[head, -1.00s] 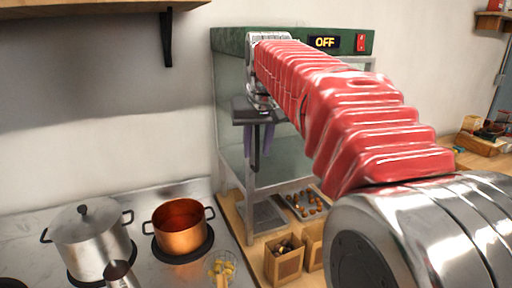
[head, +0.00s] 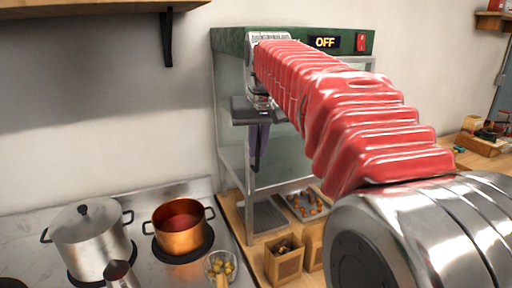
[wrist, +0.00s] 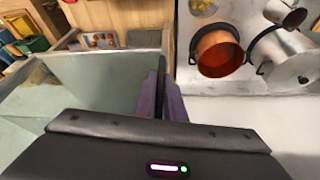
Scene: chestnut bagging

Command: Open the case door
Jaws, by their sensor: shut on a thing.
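The case (head: 229,40) has a green top with an "OFF" display and glass sides, and stands against the wall behind my arm. Its glass door (wrist: 105,82) fills the left of the wrist view. A dark upright handle (head: 255,161) hangs at the case's near side; it also shows in the wrist view (wrist: 161,75). My gripper (head: 261,143) has purple fingers, closed around the handle from both sides. The fingers also show in the wrist view (wrist: 162,90). The arm hides much of the case front, and I cannot see a door gap.
A steel pot (head: 88,240) and a copper pot (head: 181,238) stand on the stove to the left. A glass bowl (head: 220,262), wooden boxes (head: 285,266) and a tray of chestnuts (head: 308,204) lie below. A shelf (head: 100,8) hangs upper left.

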